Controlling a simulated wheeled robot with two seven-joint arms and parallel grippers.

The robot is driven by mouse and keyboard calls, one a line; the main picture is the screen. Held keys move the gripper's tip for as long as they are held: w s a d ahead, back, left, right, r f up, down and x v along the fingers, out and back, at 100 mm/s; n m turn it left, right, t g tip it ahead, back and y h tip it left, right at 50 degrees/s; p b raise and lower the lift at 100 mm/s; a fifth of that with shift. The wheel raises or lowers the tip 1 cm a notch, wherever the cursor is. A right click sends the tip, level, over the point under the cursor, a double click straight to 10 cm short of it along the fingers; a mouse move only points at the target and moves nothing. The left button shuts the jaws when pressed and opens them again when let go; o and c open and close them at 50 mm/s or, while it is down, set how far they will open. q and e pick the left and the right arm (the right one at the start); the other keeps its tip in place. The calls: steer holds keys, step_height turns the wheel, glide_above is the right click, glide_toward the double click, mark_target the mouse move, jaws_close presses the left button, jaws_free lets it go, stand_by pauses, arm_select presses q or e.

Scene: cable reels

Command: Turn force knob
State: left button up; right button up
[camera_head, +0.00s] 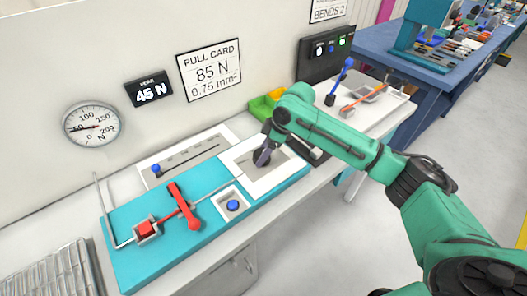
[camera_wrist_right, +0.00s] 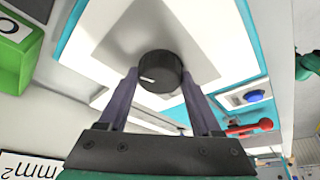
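The force knob (camera_wrist_right: 160,72) is a round black knob with a white pointer mark, on a pale plate at the right end of the teal board (camera_head: 150,268). My right gripper (camera_head: 264,156) points down at it and mostly hides it in the head view. In the right wrist view the fingertips (camera_wrist_right: 160,76) stand on either side of the knob, very close to its rim; I cannot tell whether they press on it. The pull card (camera_head: 209,71) reads 85 N and 0.75 mm². The black display (camera_head: 149,90) reads 45 N. My left gripper is not in view.
A red lever (camera_head: 184,206), a red clamp block (camera_head: 146,229) and a blue button (camera_head: 233,206) are on the teal board. A slider panel (camera_head: 186,156) lies behind it. Green and yellow bins (camera_head: 266,104) stand behind the gripper. A round gauge (camera_head: 91,126) hangs on the wall.

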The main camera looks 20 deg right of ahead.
steer(key=shift+r+m+p, duration=0.2)
steer(key=shift+m+p, duration=0.1)
steer(key=shift+p, duration=0.4)
steer(key=m+p, duration=0.2)
steer(key=p, duration=0.1)
steer(key=m+t+h+p, duration=0.1)
steer(key=m+p, duration=0.2)
steer(key=p, duration=0.1)
steer(key=m+t+h+p, duration=0.1)
steer(key=m+p, duration=0.2)
steer(key=shift+s+a+r, duration=0.15)
steer(key=shift+a, duration=0.1)
steer(key=m+h+p, duration=0.1)
steer(key=m+p, duration=0.1)
steer(key=shift+m, duration=0.4)
steer(key=shift+f+m+t+h+p, duration=0.25)
steer(key=shift+m+h+p, duration=0.45)
steer(key=shift+m, duration=0.4)
steer(key=o, duration=1.3)
steer(key=shift+o, duration=0.2)
